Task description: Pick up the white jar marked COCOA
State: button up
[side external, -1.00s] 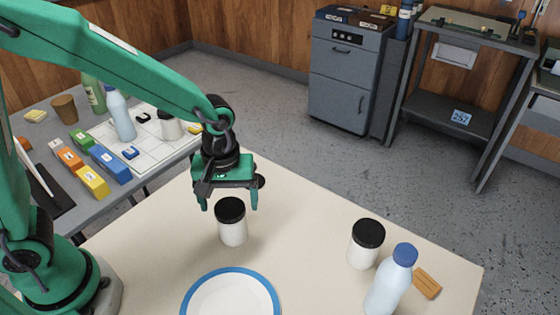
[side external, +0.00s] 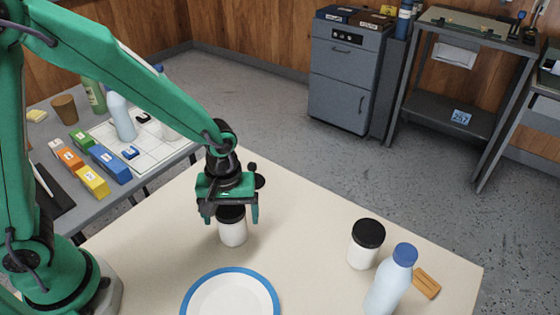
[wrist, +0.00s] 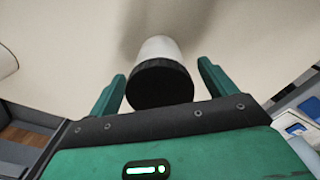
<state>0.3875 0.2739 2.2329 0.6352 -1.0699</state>
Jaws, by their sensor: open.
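Two white jars with black lids stand on the cream table (side external: 300,222); no lettering shows on either, so I cannot tell which is marked COCOA. One jar (side external: 233,233) is directly below my gripper (side external: 231,219). The other jar (side external: 365,246) stands to the right, beside a bottle. My gripper is open, with its green fingers at either side of the near jar's lid. In the wrist view, this jar (wrist: 160,48) sits between the fingertips of my gripper (wrist: 161,78), with a gap visible on each side. Its lid faces the camera.
A blue-rimmed white plate (side external: 272,284) lies in front of the near jar. A pale bottle with a blue cap (side external: 390,287) and an orange-brown block (side external: 426,283) are at the right. A grey side table (side external: 150,186) holds several boxes and bottles.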

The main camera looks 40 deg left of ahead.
jog(key=c, duration=1.3)
jog(key=shift+o, duration=0.2)
jog(key=shift+r, duration=0.1)
jog(key=shift+r, duration=0.7)
jog(key=r, duration=0.3)
jog(key=shift+s+d, duration=0.2)
jog(key=shift+d, duration=0.1)
jog(key=s+d+r, duration=0.6)
jog(key=s, duration=0.3)
jog(key=shift+d+r, duration=0.2)
jog(key=shift+d, duration=0.05)
